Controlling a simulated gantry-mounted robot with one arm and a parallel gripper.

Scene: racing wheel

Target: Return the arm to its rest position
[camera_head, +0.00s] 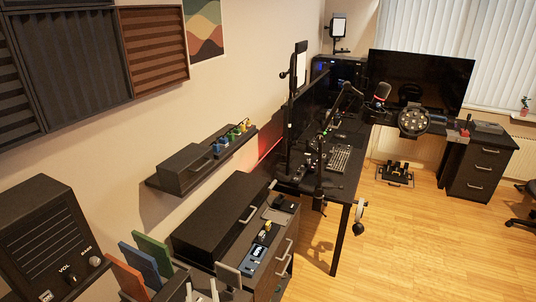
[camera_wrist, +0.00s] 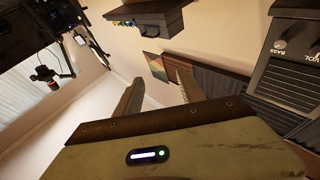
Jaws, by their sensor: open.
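In the wrist view my gripper (camera_wrist: 160,74) is open, with its two fingers spread apart. Nothing is between the fingers. The tan palm below them carries a small lit display. Past the fingers are the wall, a coloured poster (camera_wrist: 154,66) and dark ribbed panels (camera_wrist: 208,84). The gripper touches nothing that I can see. In the head view I cannot clearly make out my gripper.
The head view shows a wall shelf (camera_head: 188,170), a dark cabinet (camera_head: 215,222) with drawers, and a speaker (camera_head: 48,240) at lower left. A desk with monitors (camera_head: 415,78) stands at the back. Pedals (camera_head: 395,173) lie on the wooden floor (camera_head: 430,240), which is mostly clear.

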